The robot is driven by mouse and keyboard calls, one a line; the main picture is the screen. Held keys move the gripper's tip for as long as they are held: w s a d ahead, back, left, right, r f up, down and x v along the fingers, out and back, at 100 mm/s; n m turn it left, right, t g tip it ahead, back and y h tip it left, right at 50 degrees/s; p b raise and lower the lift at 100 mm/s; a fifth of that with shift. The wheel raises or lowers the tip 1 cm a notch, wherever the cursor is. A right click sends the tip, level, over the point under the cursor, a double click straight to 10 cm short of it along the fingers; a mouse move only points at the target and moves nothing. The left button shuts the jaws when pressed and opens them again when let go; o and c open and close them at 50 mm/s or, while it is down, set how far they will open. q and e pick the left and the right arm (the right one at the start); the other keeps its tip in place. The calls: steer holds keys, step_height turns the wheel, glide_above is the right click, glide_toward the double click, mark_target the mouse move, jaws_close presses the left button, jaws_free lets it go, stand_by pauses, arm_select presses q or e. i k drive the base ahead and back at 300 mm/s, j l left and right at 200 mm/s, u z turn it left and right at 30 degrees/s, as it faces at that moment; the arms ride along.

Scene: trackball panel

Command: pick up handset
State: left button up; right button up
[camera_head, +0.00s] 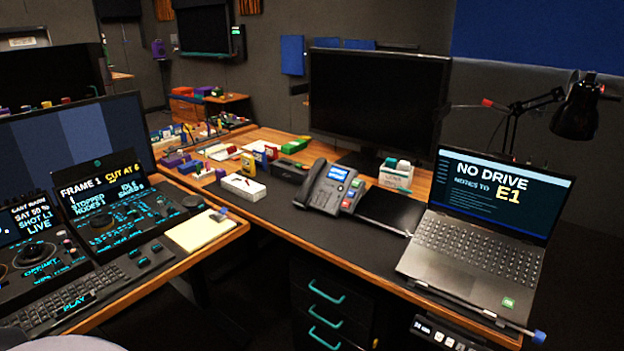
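A dark desk phone (347,199) with a lit blue screen stands on the wooden desk, just right of the picture's middle. Its dark handset (311,181) lies along the phone's left side and appears to rest in the cradle. Neither of my grippers shows in the head view.
An open laptop (477,248) stands on the desk right of the phone, with a black lamp (578,108) behind it. A monitor (376,107) stands behind the phone. Colourful small boxes crowd the desk to the left. A control desk with a notepad (199,231) is at left. Dark mat in front of the phone is clear.

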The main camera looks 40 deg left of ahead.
mark_target(302, 196)
steer(key=i+j+z, duration=0.1)
steer(key=j, duration=0.4)
steer(key=i+j, duration=0.15)
steer(key=j, duration=0.35)
steer(key=i+j+z, duration=0.15)
steer(key=j, duration=0.3)
